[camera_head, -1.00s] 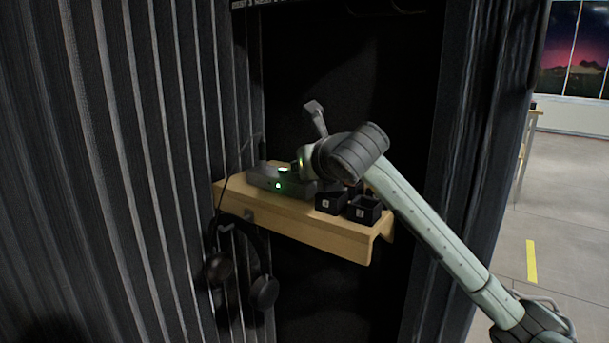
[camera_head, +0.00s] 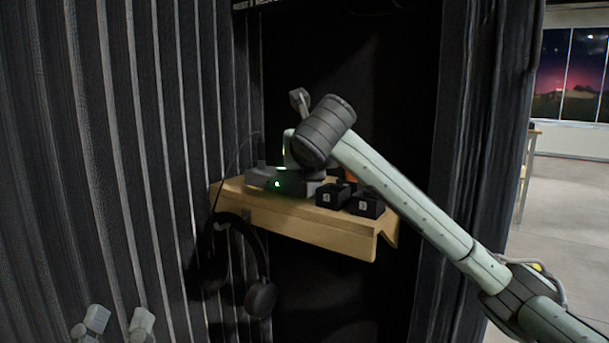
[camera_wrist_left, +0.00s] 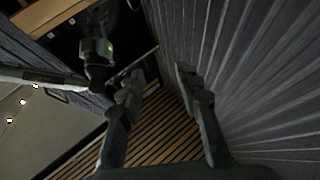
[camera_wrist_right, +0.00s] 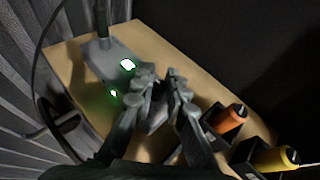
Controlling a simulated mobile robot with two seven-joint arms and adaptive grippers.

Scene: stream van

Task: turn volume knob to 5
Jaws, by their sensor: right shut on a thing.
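A grey device (camera_head: 270,180) with green lights sits on a wooden shelf (camera_head: 310,225) against the dark wall. It also shows in the right wrist view (camera_wrist_right: 100,68), with a lit green display and a small green light. My right gripper (camera_wrist_right: 160,80) is over the device's near end, its fingers shut on a grey part, seemingly the volume knob (camera_wrist_right: 157,115). The fingers hide most of it, and no scale is readable. In the head view my right wrist covers that gripper. My left gripper (camera_head: 115,318) is open and empty at the lower left, with fingers apart in its wrist view (camera_wrist_left: 152,82).
Headphones (camera_head: 262,297) hang below the shelf. A ribbed dark curtain (camera_head: 100,150) fills the left.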

